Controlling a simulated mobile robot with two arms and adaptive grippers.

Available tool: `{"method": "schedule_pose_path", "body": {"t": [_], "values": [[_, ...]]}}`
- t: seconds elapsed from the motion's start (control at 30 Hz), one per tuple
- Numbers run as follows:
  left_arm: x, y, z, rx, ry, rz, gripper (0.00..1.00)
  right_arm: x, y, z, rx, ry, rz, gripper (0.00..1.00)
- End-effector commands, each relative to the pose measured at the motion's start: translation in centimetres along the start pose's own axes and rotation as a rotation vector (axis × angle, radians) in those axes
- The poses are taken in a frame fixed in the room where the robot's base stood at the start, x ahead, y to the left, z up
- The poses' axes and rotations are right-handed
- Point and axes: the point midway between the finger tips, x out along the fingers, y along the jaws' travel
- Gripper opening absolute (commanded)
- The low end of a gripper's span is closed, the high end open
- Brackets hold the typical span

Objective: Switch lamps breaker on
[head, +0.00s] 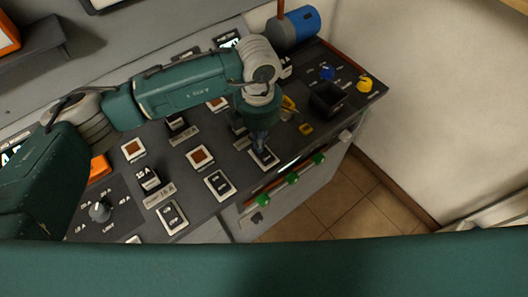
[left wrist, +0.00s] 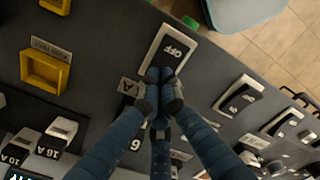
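A rocker switch (head: 265,158) in a white frame sits near the front edge of the dark panel. In the left wrist view the rocker switch (left wrist: 168,52) shows the word OFF on its face. I cannot read a lamps label on it. My left gripper (head: 261,148) is right over this switch in the head view. In the left wrist view the blue fingers of my left gripper (left wrist: 160,85) are together at the tips, with nothing between them. The tips are at the lower end of the rocker; I cannot tell whether they touch it. My right gripper is not in view.
More rocker switches (head: 220,185) stand along the panel, with square brown buttons (head: 200,157) behind. A grey knob (head: 100,212) is at the left. A black open box (head: 327,98), a yellow knob (head: 364,85) and a blue cylinder (head: 298,26) are at the right. Tiled floor (head: 345,205) lies beyond.

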Motion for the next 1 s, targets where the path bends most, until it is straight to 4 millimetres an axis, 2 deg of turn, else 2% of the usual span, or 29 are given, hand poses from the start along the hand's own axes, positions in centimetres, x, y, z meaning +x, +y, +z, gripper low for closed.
{"method": "schedule_pose_path", "body": {"t": [0.37,1.0], "values": [[0.2,-0.1,0.0,0.001,0.0,-0.002,0.0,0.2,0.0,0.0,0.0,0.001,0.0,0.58],[-4.8,0.0,0.0,0.0,0.0,0.0,0.0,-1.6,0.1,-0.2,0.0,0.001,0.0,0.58]]}}
